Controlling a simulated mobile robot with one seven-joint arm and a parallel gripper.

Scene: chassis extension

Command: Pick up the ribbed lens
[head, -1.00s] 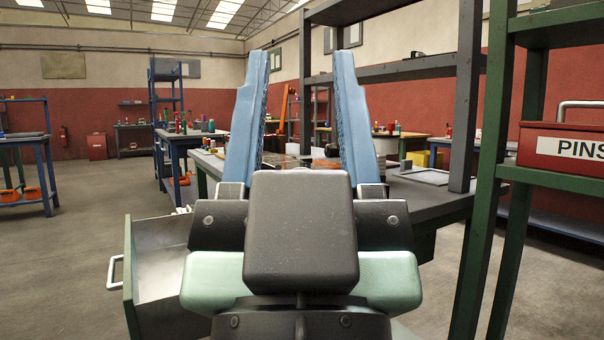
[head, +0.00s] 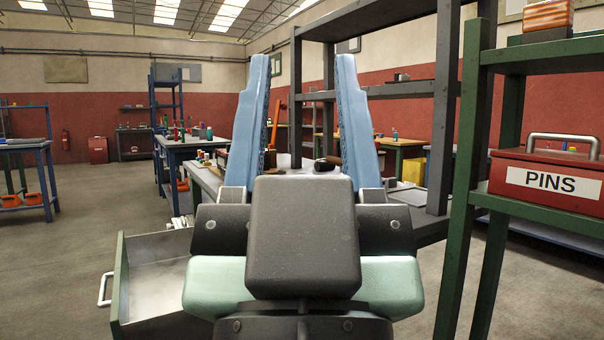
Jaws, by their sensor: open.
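My gripper (head: 303,60) stands in the middle of the head view with its two long blue fingers wide apart and nothing held between them. Behind the fingers is a workbench (head: 208,176) with small items on it. I cannot pick out a ribbed lens for sure. A small dark item (head: 327,163) shows on the bench between the fingers, too small to identify. My gripper and wrist hide much of the bench top.
An open grey drawer (head: 155,275) juts out at lower left. A green shelf post (head: 462,200) stands close on the right, with a red PINS toolbox (head: 545,180) on its shelf. A dark rack (head: 440,130) rises behind. Floor at left is clear.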

